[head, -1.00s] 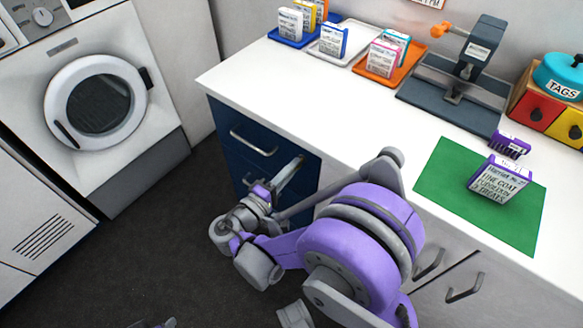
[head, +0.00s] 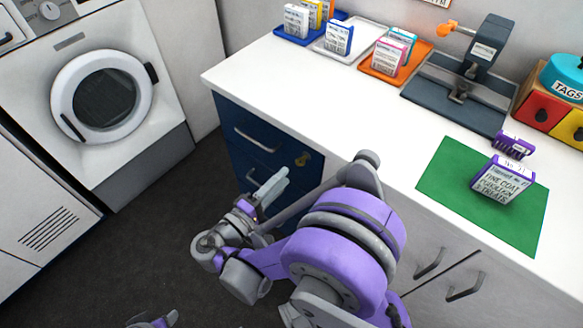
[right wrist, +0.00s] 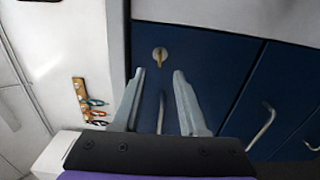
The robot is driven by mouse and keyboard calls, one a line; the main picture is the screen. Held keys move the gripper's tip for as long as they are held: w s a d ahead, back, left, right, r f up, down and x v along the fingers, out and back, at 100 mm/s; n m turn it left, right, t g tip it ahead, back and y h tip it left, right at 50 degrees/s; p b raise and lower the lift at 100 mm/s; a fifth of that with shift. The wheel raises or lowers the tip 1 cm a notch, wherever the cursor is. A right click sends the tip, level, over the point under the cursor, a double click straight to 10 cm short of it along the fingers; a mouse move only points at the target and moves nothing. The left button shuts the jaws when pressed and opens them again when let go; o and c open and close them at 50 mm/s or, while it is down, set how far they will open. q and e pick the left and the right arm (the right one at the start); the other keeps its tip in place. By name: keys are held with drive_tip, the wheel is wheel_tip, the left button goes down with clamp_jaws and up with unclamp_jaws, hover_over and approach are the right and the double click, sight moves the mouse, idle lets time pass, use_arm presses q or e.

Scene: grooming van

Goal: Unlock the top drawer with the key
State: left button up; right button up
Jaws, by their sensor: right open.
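The top drawer (head: 252,135) is the upper dark blue front under the white counter, and it looks closed. A gold key (head: 302,159) sits at the lock near its right end; how far it is turned is too small to tell. The key also shows in the right wrist view (right wrist: 160,54), beyond and between my fingertips. My right gripper (head: 277,180) is open and empty, just in front of the drawer and apart from the key. Its two fingers (right wrist: 160,72) stand spread in the wrist view. A purple and grey part, likely my left gripper (head: 157,321), barely shows at the bottom edge.
A rack with coloured clips (right wrist: 90,103) is at the left in the wrist view. More blue drawers with bar handles (right wrist: 263,125) lie below. The counter holds trays, a press (head: 470,65) and a green mat (head: 447,160). A washer (head: 100,95) stands left; floor between is clear.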

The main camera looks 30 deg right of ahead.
drive_tip(key=shift+v, duration=2.4)
